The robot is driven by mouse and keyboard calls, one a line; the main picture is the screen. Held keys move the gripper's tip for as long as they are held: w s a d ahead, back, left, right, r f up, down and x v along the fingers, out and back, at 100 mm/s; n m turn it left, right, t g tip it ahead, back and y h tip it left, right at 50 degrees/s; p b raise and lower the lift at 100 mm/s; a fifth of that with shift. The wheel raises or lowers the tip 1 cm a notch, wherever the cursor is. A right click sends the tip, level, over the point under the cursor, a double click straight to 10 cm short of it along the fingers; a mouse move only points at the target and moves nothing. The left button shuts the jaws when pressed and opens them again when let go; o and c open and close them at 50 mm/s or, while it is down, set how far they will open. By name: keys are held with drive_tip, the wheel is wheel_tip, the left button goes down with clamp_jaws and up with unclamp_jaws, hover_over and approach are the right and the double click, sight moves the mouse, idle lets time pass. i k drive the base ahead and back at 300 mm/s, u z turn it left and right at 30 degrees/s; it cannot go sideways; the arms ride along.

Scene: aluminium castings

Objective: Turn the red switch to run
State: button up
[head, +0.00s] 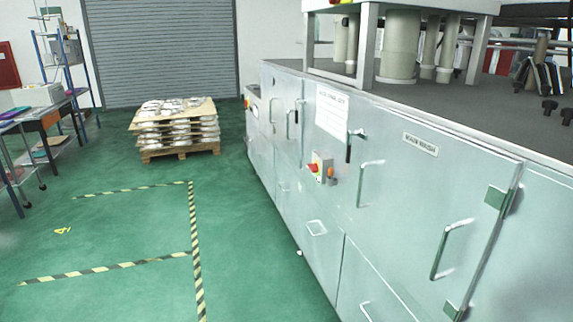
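A small control box with a red switch (313,168) is mounted on the front of the long pale grey cabinet (390,196), right of the picture's centre. A yellow patch shows around the red part. A second orange-red part (331,172) sits just to its right. The switch is too small here to read its position or any labels. My gripper is not in view.
The cabinet front has several protruding bar handles (447,250). A white notice (332,110) hangs above the switch. Green floor (245,250) with striped tape (194,240) lies open left of the cabinet. A loaded pallet (178,152) stands farther back; benches (40,118) stand left.

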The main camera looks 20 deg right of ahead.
sight(313, 168)
drive_tip(key=u, duration=0.3)
drive_tip(key=i, duration=0.75)
drive_tip(key=u, duration=0.55)
drive_tip(key=i, duration=0.9)
drive_tip(key=u, duration=0.25)
